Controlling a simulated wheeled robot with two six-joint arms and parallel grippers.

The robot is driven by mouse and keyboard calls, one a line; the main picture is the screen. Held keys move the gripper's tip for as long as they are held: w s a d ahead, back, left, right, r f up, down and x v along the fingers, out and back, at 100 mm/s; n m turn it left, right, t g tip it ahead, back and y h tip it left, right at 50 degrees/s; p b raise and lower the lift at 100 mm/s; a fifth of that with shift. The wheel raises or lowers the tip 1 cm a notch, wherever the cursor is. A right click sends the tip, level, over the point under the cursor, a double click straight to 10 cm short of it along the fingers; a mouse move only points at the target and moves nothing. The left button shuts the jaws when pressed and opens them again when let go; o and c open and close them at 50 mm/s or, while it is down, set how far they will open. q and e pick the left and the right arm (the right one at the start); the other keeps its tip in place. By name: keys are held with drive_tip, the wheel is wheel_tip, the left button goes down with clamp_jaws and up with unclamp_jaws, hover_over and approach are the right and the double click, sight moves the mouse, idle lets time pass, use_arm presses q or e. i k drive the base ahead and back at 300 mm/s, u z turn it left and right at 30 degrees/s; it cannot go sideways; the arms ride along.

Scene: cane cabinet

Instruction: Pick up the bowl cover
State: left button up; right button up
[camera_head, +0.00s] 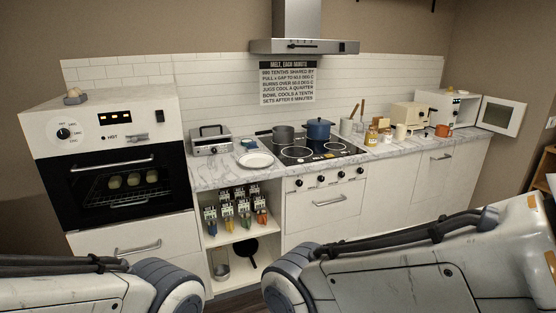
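A blue pot (318,131) stands at the back of the black cooktop, and a dark blue lid with a small knob (318,121) appears to sit on it. I cannot tell if this is the bowl cover. No other cover is clearly seen. A grey pan (283,136) stands beside it on the left, with its handle pointing left. A small blue-green dish (250,144) lies on the counter left of the cooktop. Only links of my two arms show along the bottom edge, well in front of the counter. Both grippers are out of view, so their state is hidden.
A white plate (255,161) lies on the marble counter (224,172). A metal toaster (209,141) is at the left. Jars (371,138) and a cream appliance (409,116) crowd the right. A microwave door (500,116) stands open. The range hood (305,46) hangs above the cooktop (325,151).

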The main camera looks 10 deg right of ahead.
sight(425, 137)
drive_tip(key=i, duration=2.2)
drive_tip(key=z, duration=2.2)
drive_tip(key=i, duration=3.95)
drive_tip(key=u, duration=2.45)
